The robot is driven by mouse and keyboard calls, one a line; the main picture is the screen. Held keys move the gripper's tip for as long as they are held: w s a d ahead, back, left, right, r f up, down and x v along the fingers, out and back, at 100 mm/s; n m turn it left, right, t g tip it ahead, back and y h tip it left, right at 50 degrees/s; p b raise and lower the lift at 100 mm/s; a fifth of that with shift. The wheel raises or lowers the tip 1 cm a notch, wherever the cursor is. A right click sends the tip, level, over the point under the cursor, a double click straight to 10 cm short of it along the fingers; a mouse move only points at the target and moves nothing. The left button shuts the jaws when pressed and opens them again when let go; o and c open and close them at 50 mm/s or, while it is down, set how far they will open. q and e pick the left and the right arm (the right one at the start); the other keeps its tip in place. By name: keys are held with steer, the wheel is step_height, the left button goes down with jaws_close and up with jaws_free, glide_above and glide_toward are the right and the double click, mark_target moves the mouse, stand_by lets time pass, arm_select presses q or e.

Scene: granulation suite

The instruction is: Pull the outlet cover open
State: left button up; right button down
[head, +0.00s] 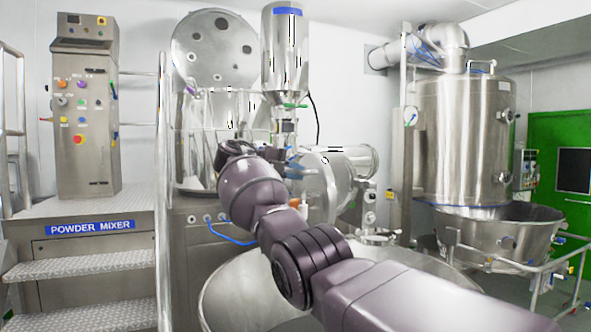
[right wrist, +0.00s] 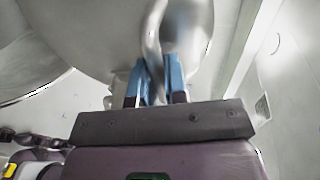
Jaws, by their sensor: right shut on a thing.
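The outlet cover (head: 318,186) is a round steel piece on the outlet housing at the side of the powder mixer, in the middle of the head view. My right gripper (head: 292,168) is at its left side, partly hidden behind my own wrist. In the right wrist view, the blue fingers of my right gripper (right wrist: 157,82) are closed around a curved metal handle (right wrist: 153,42). Behind the handle is a large smooth metal surface. How far the cover stands open cannot be told. My left gripper is in neither view.
A large steel bowl (head: 232,292) stands below, under my right arm. Steps (head: 85,275) with a rail and a control cabinet (head: 85,120) are at left. A tall steel vessel (head: 465,140) stands at right, with a green door (head: 545,135) behind.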

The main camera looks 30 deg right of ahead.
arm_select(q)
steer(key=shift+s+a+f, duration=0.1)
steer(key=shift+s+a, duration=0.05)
arm_select(e)
steer(key=shift+a, duration=0.1)
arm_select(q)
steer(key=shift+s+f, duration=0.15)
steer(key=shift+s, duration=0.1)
arm_select(e)
steer(key=c, duration=1.2)
jaws_free()
steer(key=shift+w, duration=0.1)
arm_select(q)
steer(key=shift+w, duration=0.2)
arm_select(e)
steer(key=shift+o, duration=0.2)
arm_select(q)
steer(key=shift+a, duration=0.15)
